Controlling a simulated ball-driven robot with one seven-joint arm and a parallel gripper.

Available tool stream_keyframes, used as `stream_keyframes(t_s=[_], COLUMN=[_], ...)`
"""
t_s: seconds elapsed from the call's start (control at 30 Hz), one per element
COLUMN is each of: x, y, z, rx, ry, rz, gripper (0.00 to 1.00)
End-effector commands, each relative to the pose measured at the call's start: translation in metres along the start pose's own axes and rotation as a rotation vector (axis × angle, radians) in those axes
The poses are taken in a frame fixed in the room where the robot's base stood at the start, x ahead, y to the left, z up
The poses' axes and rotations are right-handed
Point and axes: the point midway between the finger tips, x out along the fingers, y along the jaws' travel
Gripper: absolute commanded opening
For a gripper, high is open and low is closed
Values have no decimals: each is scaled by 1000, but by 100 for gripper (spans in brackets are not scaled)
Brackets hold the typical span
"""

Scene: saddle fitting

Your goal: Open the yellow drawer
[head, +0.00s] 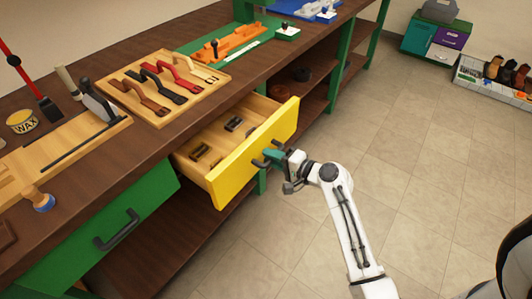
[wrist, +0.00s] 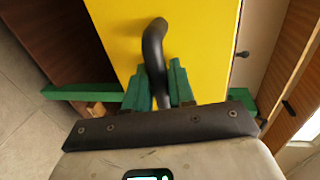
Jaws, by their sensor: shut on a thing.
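The yellow drawer (head: 255,152) stands pulled out from the workbench, with its wooden inside showing in the head view. A few small dark and brown items lie in it. Its yellow front also fills the middle of the wrist view (wrist: 205,45). My gripper (head: 268,156) is at the drawer front, and its green fingers (wrist: 159,88) are shut on the black handle (wrist: 154,45), one on each side. The handle's upper part shows above the fingers in the wrist view, and its lower part is hidden between them.
A green drawer (head: 110,235) with a black handle is shut at the lower left. The bench top (head: 160,135) holds a wooden tray of straps (head: 165,88), tools and a wax tin (head: 22,121). Tiled floor (head: 400,150) to the right is clear up to a cabinet (head: 437,40) at the back.

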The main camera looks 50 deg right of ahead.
Motion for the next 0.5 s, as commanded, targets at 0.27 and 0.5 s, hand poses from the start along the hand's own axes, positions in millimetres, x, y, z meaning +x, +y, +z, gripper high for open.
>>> stream_keyframes(t_s=[0.27,0.5], x=[-60,-94], y=[14,21], z=[0,0], rx=[1,1], ry=[2,1], rz=[3,2], gripper=[0,0])
